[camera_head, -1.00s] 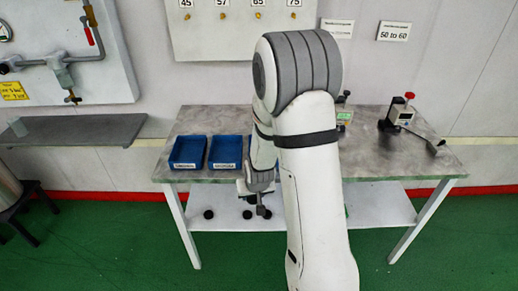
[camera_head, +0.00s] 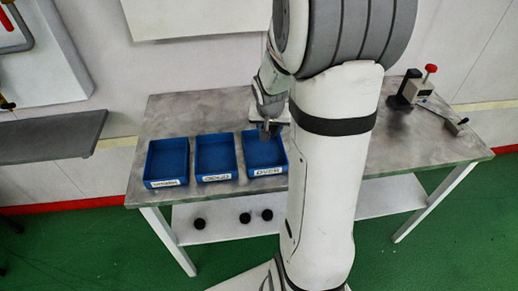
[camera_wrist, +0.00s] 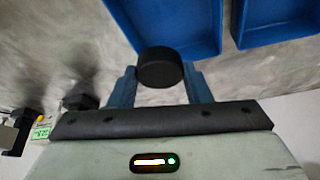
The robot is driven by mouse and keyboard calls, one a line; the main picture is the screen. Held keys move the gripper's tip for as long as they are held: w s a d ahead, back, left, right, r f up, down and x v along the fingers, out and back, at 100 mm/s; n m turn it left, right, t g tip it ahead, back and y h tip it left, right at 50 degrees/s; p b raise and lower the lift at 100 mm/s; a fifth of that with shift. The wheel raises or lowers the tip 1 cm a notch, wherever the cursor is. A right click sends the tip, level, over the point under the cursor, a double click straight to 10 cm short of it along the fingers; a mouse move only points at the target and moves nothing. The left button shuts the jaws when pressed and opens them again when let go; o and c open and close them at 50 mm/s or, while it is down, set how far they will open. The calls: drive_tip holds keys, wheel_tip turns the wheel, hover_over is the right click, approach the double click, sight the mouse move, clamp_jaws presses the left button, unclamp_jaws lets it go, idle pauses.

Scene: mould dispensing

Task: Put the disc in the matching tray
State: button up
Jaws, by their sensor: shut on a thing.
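A black disc (camera_wrist: 160,70) is held between the two blue fingers of my gripper (camera_wrist: 161,88) in the wrist view. In the head view my gripper (camera_head: 268,128) hangs over the far part of the right-hand blue tray (camera_head: 264,172), whose label seems to read OVER. The middle blue tray (camera_head: 216,178) and the left blue tray (camera_head: 167,184) stand beside it in a row; their labels are too blurred to read surely.
The grey table (camera_head: 395,165) is clear to the right up to a device with a red knob (camera_head: 430,69). Several black discs, one of them here (camera_head: 200,223), lie on the white lower shelf (camera_head: 385,200). A grey wall shelf (camera_head: 50,137) is at left.

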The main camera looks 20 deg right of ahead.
drive_tip(key=shift+a+f+b, duration=0.1)
drive_tip(key=shift+f+b, duration=1.8)
drive_tip(key=shift+f, duration=0.9)
drive_tip(key=o, duration=1)
drive_tip(key=shift+o, duration=0.2)
drive_tip(key=v, duration=0.8)
